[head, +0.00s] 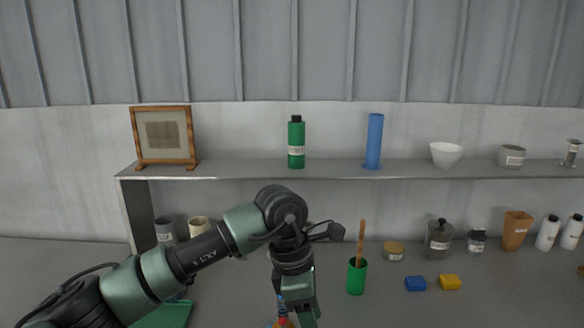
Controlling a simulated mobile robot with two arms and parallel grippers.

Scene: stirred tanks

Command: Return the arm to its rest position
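My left arm, green and black, comes in from the lower left and bends downward near the middle of the head view. My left gripper (294,318) points down at the bottom edge, where the picture cuts it off. A small thing with blue, red and yellow parts (282,322) shows beside its fingers. I cannot tell whether the fingers hold it. My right arm and gripper are not in view.
Right of my gripper stand a green cup (356,277) with a wooden stick, a blue block (415,284) and a yellow block (450,282). Jars and bottles line the back. A shelf (250,171) spans behind. A green mat (178,314) lies partly under my arm.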

